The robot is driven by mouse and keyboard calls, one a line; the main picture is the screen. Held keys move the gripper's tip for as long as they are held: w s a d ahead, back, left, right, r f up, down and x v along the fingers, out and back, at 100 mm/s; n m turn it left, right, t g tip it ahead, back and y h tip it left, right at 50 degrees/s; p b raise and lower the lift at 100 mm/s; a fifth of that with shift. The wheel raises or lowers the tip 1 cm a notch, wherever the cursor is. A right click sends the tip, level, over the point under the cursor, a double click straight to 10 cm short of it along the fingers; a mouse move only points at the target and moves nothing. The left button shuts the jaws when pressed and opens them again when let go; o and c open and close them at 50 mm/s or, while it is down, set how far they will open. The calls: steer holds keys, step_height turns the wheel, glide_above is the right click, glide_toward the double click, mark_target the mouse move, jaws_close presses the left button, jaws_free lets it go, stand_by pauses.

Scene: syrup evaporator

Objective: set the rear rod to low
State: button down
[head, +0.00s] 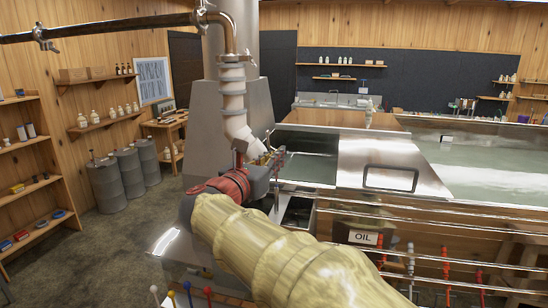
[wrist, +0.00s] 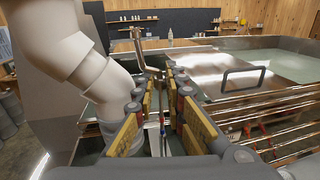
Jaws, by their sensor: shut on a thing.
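My gripper (wrist: 160,88) reaches forward in the wrist view, with its yellow-padded fingers on both sides of a thin upright metal rod (wrist: 143,56). The fingers are closed on this rod, and its bent upper part stands out beyond the fingertips. The lower part is mostly hidden between the fingers. In the head view, my gripper (head: 267,165) is at the near left edge of the evaporator, beside the pale pipe, and my arm hides much of the rod. I cannot tell from any label whether it is the rear rod, nor its setting.
The thick pale pipe (wrist: 62,45) stands close on the left of my gripper. The metal pan cover with a handle (head: 390,165) and the liquid-filled pan (head: 490,170) lie to the right. Copper rails and an OIL sign (head: 363,238) are along the near side. Grey barrels (head: 105,184) stand far left.

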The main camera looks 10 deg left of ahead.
stand_by(0.5)
steer(key=shift+f+b, duration=0.95)
steer(key=shift+f, duration=0.65)
steer(key=c, duration=2.3)
jaws_free()
steer(key=shift+o, duration=1.2)
steer(key=shift+r, duration=0.1)
steer(key=shift+s, duration=0.1)
steer(key=s+a, duration=0.2)
steer(key=s, duration=0.9)
steer(key=shift+s+a, duration=0.2)
steer(key=shift+s, duration=0.1)
